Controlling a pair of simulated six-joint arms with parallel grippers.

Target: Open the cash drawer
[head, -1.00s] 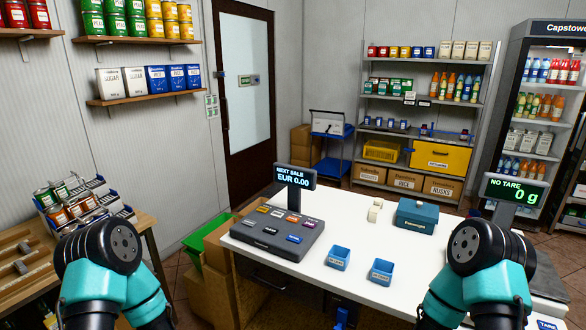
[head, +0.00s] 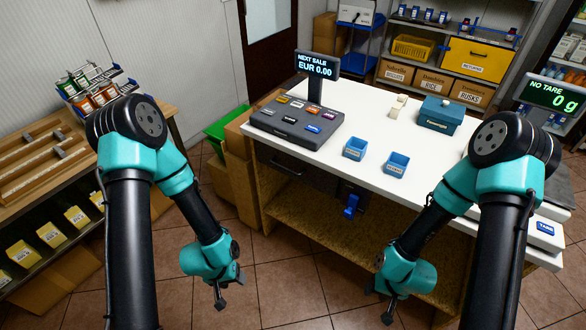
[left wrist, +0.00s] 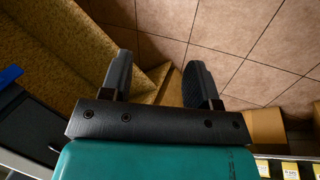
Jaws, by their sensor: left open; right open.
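The dark cash drawer (head: 292,168) is under the left part of the white counter (head: 375,150), below the till. Its front appears shut, with a handle on it. A dark box-like surface, perhaps the drawer unit, shows at the left of the left wrist view (left wrist: 32,125). My left gripper (head: 231,293) hangs low over the floor, in front of the counter and apart from the drawer. In the left wrist view (left wrist: 160,85) its fingers are spread with nothing between them. My right gripper (head: 379,305) is open and low before the shelf, further right.
The till (head: 297,120) with its display stands on the counter. Two blue trays (head: 355,149) and a teal box (head: 441,115) are there too. A blue item (head: 351,206) hangs under the counter. Cardboard boxes (head: 235,170) stand left of it. Tiled floor lies open in front.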

